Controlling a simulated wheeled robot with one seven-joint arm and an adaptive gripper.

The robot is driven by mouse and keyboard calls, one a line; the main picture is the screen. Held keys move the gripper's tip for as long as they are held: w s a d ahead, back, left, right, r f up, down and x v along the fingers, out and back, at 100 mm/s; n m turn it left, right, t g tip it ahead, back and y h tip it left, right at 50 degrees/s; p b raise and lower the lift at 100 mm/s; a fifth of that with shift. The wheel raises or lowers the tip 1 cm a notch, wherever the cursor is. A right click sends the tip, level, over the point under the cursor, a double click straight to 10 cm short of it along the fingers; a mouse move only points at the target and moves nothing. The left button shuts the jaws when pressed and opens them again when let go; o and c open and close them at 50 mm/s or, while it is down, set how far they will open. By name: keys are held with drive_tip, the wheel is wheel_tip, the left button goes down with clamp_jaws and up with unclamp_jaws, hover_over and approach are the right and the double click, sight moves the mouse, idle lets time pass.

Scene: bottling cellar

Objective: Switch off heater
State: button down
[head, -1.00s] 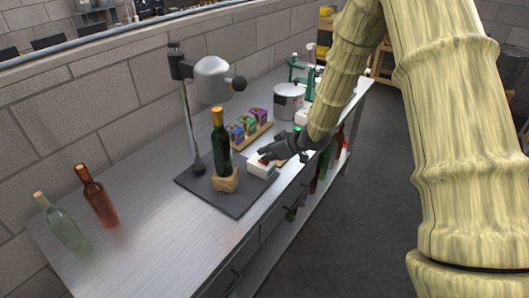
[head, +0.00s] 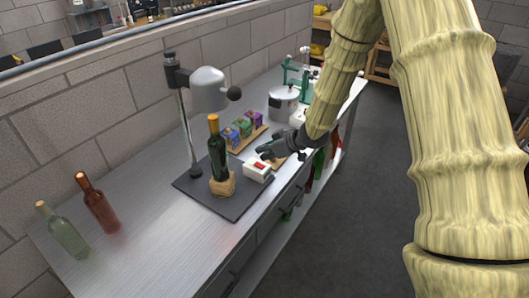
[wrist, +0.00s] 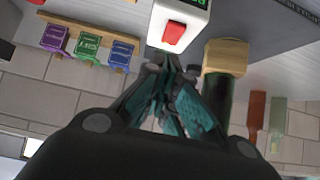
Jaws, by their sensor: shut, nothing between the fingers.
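A white box (head: 257,171) with a red rocker switch (head: 261,165) stands on the dark mat, beside a green bottle. In the wrist view the white box (wrist: 192,22) is at the top, with its red switch (wrist: 173,33) facing the camera and part of a green display at the edge. A grey domed head (head: 208,89) hangs on a stand over the mat; I cannot tell whether it is the heater. My gripper (head: 262,153) is shut and empty, just behind the box. In the wrist view its fingertips (wrist: 168,64) are close below the switch; contact is unclear.
The green bottle (head: 217,157) stands on a wooden block (head: 223,184), close to the box. Several small coloured boxes (head: 242,127) stand on a wooden strip, with a metal pot (head: 283,103) beyond. Two bottles (head: 98,205) stand at the left.

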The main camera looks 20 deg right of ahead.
drive_tip(key=shift+r+p, duration=0.35)
drive_tip(key=shift+r, duration=0.25)
drive_tip(key=shift+s+d+b, duration=0.25)
drive_tip(key=shift+b, duration=0.15)
drive_tip(key=b+v, duration=0.1)
drive_tip(key=v, duration=0.8)
drive_tip(key=shift+s+d+b, duration=0.15)
drive_tip(key=shift+s+b, duration=0.05)
drive_tip(key=shift+b, duration=0.1)
drive_tip(key=shift+w+f, duration=0.1)
drive_tip(key=shift+f, duration=0.05)
drive_tip(key=shift+w+d+f+t+b, duration=0.1)
drive_tip(key=shift+w+f+t+b, duration=0.3)
drive_tip(key=shift+w+b, duration=0.25)
drive_tip(key=shift+r, duration=0.1)
drive_tip(key=shift+a+r, duration=0.1)
drive_tip(key=shift+a, duration=0.2)
drive_tip(key=shift+s+a+r+b, duration=0.3)
drive_tip(key=shift+a+r+b, duration=0.15)
drive_tip(key=shift+r, duration=0.1)
